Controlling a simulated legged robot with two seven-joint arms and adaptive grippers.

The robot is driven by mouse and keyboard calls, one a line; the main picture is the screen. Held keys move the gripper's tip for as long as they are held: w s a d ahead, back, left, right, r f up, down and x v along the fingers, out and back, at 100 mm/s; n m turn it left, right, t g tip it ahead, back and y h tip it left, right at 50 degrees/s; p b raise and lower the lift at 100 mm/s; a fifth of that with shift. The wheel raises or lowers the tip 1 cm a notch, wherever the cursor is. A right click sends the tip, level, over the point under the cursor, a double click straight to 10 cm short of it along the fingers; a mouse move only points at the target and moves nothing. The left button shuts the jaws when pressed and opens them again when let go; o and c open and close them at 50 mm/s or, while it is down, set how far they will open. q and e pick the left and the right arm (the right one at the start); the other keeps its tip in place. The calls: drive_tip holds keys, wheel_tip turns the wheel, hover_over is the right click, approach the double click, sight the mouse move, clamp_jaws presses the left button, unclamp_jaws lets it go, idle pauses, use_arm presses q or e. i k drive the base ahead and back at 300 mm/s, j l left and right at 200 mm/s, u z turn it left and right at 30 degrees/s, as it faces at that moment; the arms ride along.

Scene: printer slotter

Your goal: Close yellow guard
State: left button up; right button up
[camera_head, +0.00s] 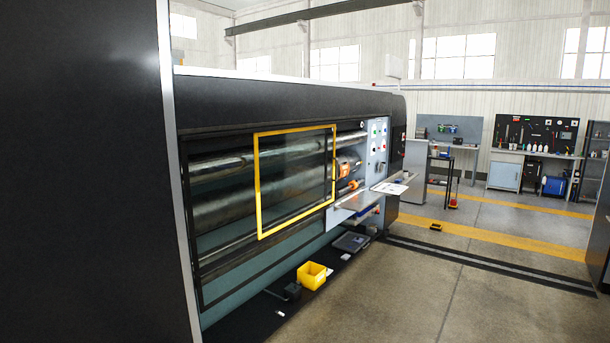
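The yellow guard (258,190) is a yellow-edged frame with a see-through pane on the front of the long dark machine (290,105). It covers the middle part of the machine's opening, in front of the metal rollers (215,168). To its right a part of the opening is uncovered, with an orange-and-grey part (347,167) and a roller end showing. Neither of my grippers is in view.
A shelf with papers (390,188) juts out right of the guard, below a button panel (378,147). A yellow bin (312,275) stands on the floor by the machine. A large dark panel (85,170) fills the left. The floor at front right is clear.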

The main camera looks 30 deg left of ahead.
sight(258, 135)
drive_tip(key=i+j, duration=0.2)
drive_tip(key=i, duration=0.2)
drive_tip(key=i+j+u, duration=0.1)
drive_tip(key=i+j, duration=0.15)
drive_tip(key=i, duration=0.15)
